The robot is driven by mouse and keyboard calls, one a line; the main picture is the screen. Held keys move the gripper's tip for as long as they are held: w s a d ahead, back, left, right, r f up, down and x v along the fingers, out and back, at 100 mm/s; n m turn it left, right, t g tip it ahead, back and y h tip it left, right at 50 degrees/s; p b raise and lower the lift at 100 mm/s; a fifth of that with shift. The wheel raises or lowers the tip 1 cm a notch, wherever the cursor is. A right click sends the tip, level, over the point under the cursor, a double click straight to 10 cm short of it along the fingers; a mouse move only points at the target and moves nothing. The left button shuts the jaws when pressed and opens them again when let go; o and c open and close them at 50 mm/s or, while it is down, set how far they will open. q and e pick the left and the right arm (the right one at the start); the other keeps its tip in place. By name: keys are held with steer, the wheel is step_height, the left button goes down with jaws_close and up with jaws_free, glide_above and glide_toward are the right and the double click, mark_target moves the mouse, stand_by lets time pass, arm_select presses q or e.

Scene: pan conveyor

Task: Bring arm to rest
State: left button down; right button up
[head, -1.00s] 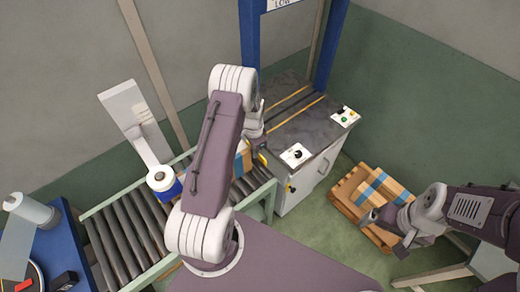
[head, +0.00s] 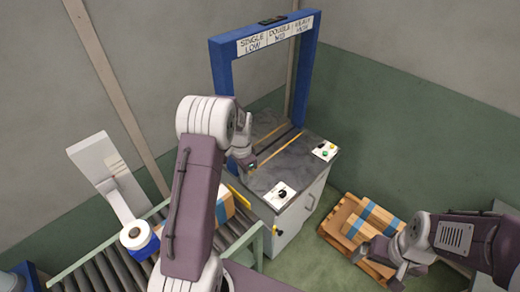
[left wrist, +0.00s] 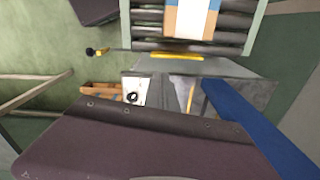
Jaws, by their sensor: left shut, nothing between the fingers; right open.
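My left arm reaches up through the middle of the head view. Its gripper (head: 247,163) is shut and empty, appearing over the left edge of the dark worktop (head: 290,165) of the strapping machine. My right gripper (head: 385,268) is open at the lower right, in front of the pallet, with nothing seen in it. A cardboard box with a blue band (head: 224,208) is on the roller conveyor, partly hidden by my left arm. The box also shows in the left wrist view (left wrist: 192,18). No fingers are clear in that view, where a purple link of mine fills the lower part.
The machine's blue arch (head: 222,70) stands over the worktop, with a knob panel (head: 281,195) and a button panel (head: 325,151). A pallet (head: 335,222) carries another blue-banded box (head: 372,222). The roller conveyor (head: 90,275) and a white roll (head: 137,236) are at left.

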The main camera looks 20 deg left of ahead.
arm_select(q)
steer(key=s+d+r+m+t, duration=0.1)
steer(key=s+d+r, duration=0.2)
steer(key=d+r, duration=0.45)
steer(key=s+d+f+n, duration=0.1)
steer(key=s+n, duration=0.6)
steer(key=s, duration=0.7)
steer(key=shift+s+d+n, duration=0.4)
steer(key=shift+d, duration=0.5)
arm_select(e)
steer(key=shift+s, duration=0.1)
arm_select(q)
steer(key=shift+s, duration=0.15)
arm_select(e)
steer(key=shift+s, duration=0.15)
arm_select(q)
steer(key=shift+a+f, duration=0.1)
